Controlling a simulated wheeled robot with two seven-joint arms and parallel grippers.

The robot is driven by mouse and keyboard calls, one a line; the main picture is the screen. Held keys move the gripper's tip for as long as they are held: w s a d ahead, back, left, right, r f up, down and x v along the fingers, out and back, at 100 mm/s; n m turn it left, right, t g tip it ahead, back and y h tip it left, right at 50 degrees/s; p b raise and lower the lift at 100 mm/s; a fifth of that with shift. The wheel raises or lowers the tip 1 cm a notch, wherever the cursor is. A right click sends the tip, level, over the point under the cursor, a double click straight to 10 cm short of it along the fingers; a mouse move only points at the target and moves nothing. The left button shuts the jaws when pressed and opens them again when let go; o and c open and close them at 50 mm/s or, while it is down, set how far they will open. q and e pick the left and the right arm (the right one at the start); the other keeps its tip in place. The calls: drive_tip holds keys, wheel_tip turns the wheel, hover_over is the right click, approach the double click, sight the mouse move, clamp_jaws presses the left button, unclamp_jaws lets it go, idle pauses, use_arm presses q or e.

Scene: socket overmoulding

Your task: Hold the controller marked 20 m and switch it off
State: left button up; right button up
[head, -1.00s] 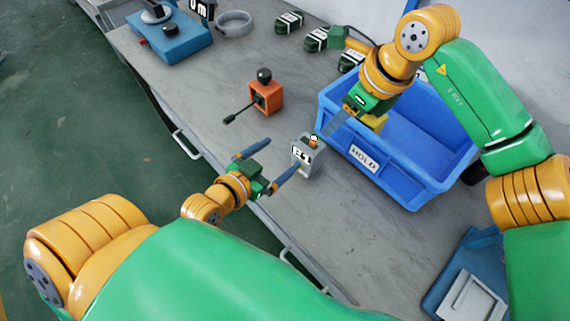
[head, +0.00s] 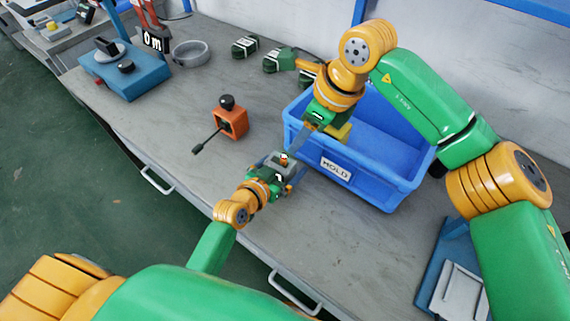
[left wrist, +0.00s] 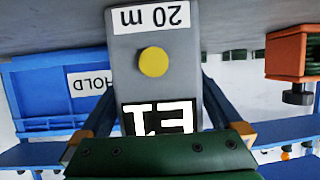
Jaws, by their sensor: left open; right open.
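The grey controller (head: 282,170) stands upright on the bench in front of the blue crate. In the left wrist view the controller (left wrist: 153,35) fills the middle, with an upside-down "20 m" label, a round yellow button (left wrist: 153,62) and a black-and-white display (left wrist: 158,117). My left gripper (head: 277,172) is open around the controller, with one blue finger on each side. In the left wrist view the fingers of the left gripper (left wrist: 157,95) flank its body; I cannot tell whether they touch it. My right gripper (head: 304,135) is open, above and behind the controller, near the crate's left end.
The blue crate (head: 365,185) labelled "HOLD" stands just behind the controller. An orange box (head: 231,122) with a black knob and lever is to the left. Green-black blocks (head: 245,46) and a grey ring (head: 191,53) lie at the back. A blue fixture (head: 128,75) stands far left.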

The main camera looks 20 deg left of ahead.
use_arm(q)
drive_tip(key=c, duration=1.2)
drive_tip(key=shift+c, duration=0.2)
use_arm(e)
drive_tip(key=shift+d+f, duration=0.1)
drive_tip(key=c, duration=0.4)
use_arm(q)
drive_tip(key=shift+a, duration=0.1)
use_arm(e)
drive_tip(key=d+y, duration=0.1)
drive_tip(key=d+f+y, duration=0.1)
drive_tip(key=d, duration=0.1)
drive_tip(key=d+y, duration=0.1)
drive_tip(key=d, duration=0.1)
drive_tip(key=shift+f+m+t, duration=0.3)
drive_tip(key=shift+f, duration=0.1)
clamp_jaws()
use_arm(q)
drive_tip(key=shift+d, duration=0.2)
drive_tip(key=shift+a, duration=0.15)
use_arm(e)
drive_tip(key=shift+t+y, duration=0.5)
drive_tip(key=shift+y, duration=0.3)
drive_tip(key=s+d, duration=0.2)
drive_tip(key=d, duration=0.1)
drive_tip(key=s+d, duration=0.1)
drive_tip(key=d, duration=0.1)
drive_tip(key=shift+f, duration=0.2)
